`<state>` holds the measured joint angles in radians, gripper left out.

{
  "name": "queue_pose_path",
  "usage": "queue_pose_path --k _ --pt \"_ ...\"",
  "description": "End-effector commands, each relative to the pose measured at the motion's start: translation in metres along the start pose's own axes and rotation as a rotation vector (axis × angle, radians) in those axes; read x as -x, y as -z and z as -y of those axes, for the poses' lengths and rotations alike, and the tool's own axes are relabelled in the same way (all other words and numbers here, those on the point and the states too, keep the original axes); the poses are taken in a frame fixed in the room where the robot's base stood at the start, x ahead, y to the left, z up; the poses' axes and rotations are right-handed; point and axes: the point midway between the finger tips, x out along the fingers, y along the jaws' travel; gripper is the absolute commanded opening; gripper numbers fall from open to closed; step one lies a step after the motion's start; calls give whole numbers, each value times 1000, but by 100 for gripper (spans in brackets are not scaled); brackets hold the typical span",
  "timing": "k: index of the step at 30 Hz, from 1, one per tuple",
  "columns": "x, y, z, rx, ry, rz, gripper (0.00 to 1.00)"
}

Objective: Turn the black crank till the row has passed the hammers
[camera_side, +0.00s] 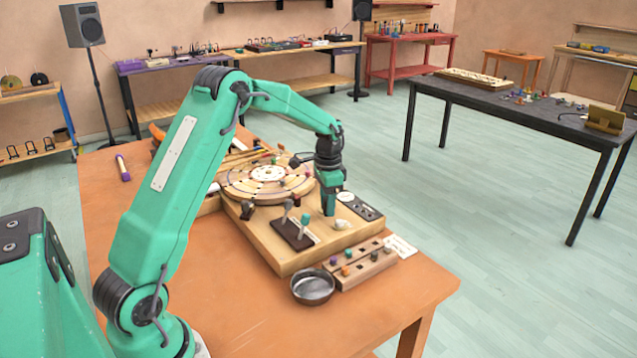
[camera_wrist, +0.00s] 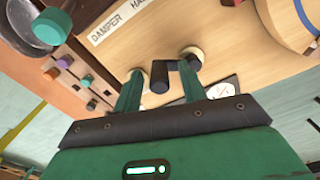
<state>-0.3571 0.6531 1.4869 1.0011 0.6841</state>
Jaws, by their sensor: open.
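The black crank (camera_wrist: 160,77) shows in the wrist view as a dark upright grip with a short arm. It stands between the two fingers of my gripper (camera_wrist: 164,64). The fingers are open, with a gap visible on the left of the grip; on the right I cannot tell whether they touch. In the side view my gripper (camera_side: 328,208) points down over the front right of the wooden board (camera_side: 300,255), and the crank is hidden behind it. The round wooden wheel (camera_side: 240,187) with several small pegs lies on the board, left of my gripper.
Levers stand on a dark plate (camera_side: 293,236) left of my gripper; one has a teal knob (camera_wrist: 52,26). A peg rack (camera_side: 352,280) and metal bowl (camera_side: 312,288) sit in front. The orange table's front (camera_side: 260,325) is clear.

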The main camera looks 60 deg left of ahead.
Motion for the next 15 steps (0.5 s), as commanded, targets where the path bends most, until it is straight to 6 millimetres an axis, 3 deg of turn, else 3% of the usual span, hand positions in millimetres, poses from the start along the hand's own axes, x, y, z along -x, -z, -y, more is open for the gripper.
queue_pose_path --k 9,15 --pt "-3 0 0 0 0 0 41" --pt "-2 0 0 0 0 0 4"
